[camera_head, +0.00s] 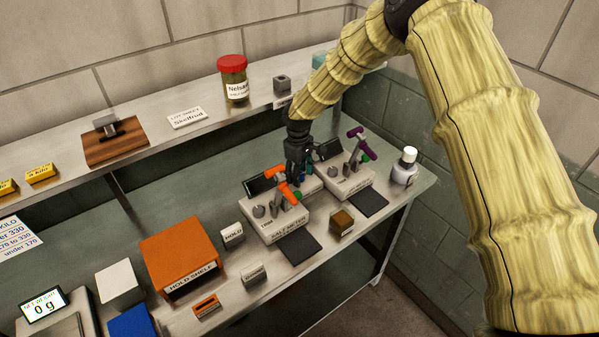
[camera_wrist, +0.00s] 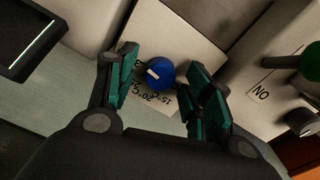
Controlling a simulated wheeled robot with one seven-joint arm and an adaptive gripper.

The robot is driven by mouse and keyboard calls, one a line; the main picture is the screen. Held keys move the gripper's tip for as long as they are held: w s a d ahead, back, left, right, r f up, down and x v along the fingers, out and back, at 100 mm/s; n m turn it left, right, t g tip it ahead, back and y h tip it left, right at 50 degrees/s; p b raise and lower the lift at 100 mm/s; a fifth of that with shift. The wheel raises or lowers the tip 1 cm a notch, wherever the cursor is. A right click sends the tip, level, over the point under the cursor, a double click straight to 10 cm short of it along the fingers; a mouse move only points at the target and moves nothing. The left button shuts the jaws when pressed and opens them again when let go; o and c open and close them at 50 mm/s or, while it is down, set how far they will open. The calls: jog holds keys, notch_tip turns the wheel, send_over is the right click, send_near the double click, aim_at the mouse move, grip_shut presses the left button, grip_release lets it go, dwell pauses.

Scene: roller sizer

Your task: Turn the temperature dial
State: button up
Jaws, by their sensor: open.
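A round blue temperature dial (camera_wrist: 160,73) with a white pointer mark sits on a pale box (camera_wrist: 178,40) in the wrist view. Numbers ending in °C are printed beside it, upside down in this view. The pointer aims toward the left of that picture. My gripper (camera_head: 297,165) is open, with its teal-padded fingers on either side of the dial in the wrist view. I cannot tell whether either finger touches it. In the head view my gripper points down over the box, behind the salt meter, and the dial is hidden.
The salt meter (camera_head: 285,226) with an orange lever stands in front of my gripper. A similar meter (camera_head: 349,186) with a purple lever stands to the right. A white bottle (camera_head: 404,167) is at the bench's right end. A shelf (camera_head: 160,118) runs behind.

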jog(key=c, duration=1.1)
jog(key=shift+o, duration=0.2)
jog(key=n+b, duration=0.1)
jog(key=n, duration=0.3)
jog(key=shift+n+b, duration=0.35)
jog(key=shift+n, duration=0.05)
jog(key=n+b, duration=0.1)
jog(key=n, duration=1.3)
jog(key=shift+w+r+n+y, duration=0.1)
jog(key=shift+n+y, duration=0.2)
jog(key=shift+n, duration=0.1)
